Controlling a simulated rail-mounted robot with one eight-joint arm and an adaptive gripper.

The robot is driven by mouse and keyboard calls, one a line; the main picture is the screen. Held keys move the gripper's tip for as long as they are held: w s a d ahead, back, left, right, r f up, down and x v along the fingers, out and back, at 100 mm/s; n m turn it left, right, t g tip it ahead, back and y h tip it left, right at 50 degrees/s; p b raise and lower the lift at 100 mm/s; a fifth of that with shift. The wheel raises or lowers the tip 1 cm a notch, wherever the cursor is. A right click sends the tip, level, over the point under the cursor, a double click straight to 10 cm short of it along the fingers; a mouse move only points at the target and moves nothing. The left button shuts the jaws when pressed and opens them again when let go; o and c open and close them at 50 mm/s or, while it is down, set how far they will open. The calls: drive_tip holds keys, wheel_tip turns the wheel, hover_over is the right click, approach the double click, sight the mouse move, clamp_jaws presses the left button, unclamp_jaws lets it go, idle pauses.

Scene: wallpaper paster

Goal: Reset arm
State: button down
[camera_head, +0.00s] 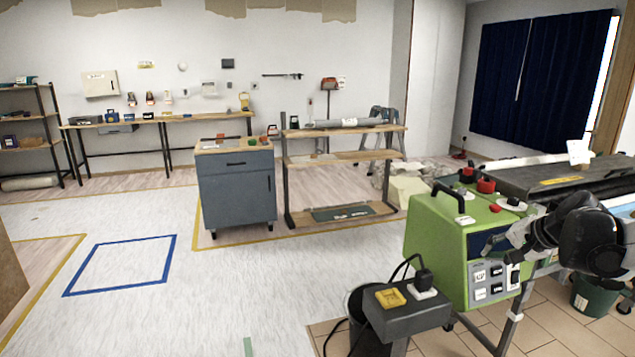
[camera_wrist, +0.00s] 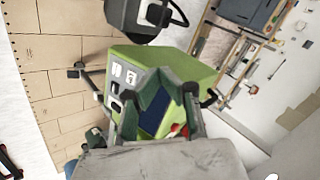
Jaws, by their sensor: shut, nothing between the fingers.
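My gripper (camera_head: 503,243) is at the right of the head view, at the end of my dark arm, in front of the green wallpaper paster (camera_head: 437,245). It is shut and empty. In the wrist view my gripper (camera_wrist: 170,84) shows in front of the green machine body (camera_wrist: 190,70), whose switches are to the left of the fingers. I cannot tell the exact gap between my gripper and the machine; a dark blue panel shows behind the fingers.
A grey stand (camera_head: 408,318) with a yellow item and a plug is by the machine. A dark bucket (camera_head: 368,325) and a green bucket (camera_head: 592,296) stand on the floor. A blue-grey cabinet (camera_head: 237,190) and a shelf rack (camera_head: 340,162) are farther back. The floor at left is clear.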

drive_tip(key=s+a+r+n+g+h+p, duration=0.1)
drive_tip(key=s+a+r+n+p, duration=0.4)
drive_tip(key=s+a, duration=0.95)
drive_tip(key=s+a+n+h, duration=0.1)
drive_tip(key=s+a+n, duration=0.1)
drive_tip(key=s+a, duration=0.2)
drive_tip(key=s+a+n+h, duration=0.1)
drive_tip(key=s+a, duration=0.3)
drive_tip(key=s, duration=0.6)
drive_tip(key=shift+a+r+n+p, duration=0.2)
drive_tip(key=shift+a+n+p, duration=0.1)
drive_tip(key=shift+n+p, duration=0.25)
drive_tip(key=shift+s, duration=0.1)
